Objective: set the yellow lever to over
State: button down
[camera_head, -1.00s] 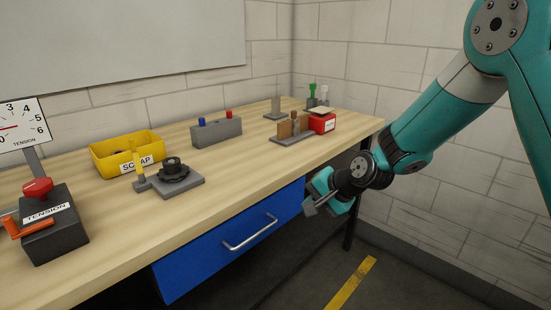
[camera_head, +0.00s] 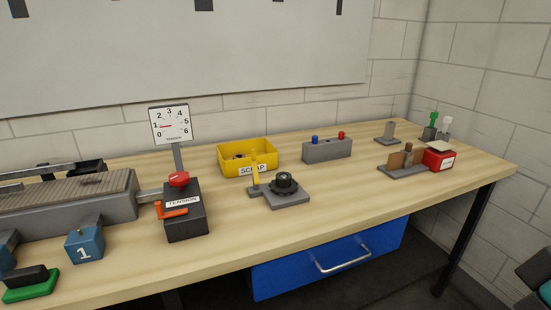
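The yellow lever (camera_head: 255,168) stands upright on a small grey base, in front of the yellow scrap bin. It is beside a black ridged knob (camera_head: 285,182) on a grey plate (camera_head: 289,201). A small dark and teal part of my gripper (camera_head: 538,284) shows at the lower right edge, far from the lever. The rest of it is cut off, so its fingers cannot be judged.
The yellow SCRAP bin (camera_head: 248,152) is behind the lever. A tension box (camera_head: 186,218) with red knob and orange handle is left of it, below a dial (camera_head: 170,125). A grey block (camera_head: 327,150) with blue and red buttons is to the right. Bare wood lies in front.

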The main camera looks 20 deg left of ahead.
aim_at(257, 180)
jog(key=k, duration=0.65)
jog(key=u, duration=0.5)
jog(key=i, duration=0.4)
jog(key=u, duration=0.5)
jog(key=i, duration=1.25)
jog(key=z, duration=0.8)
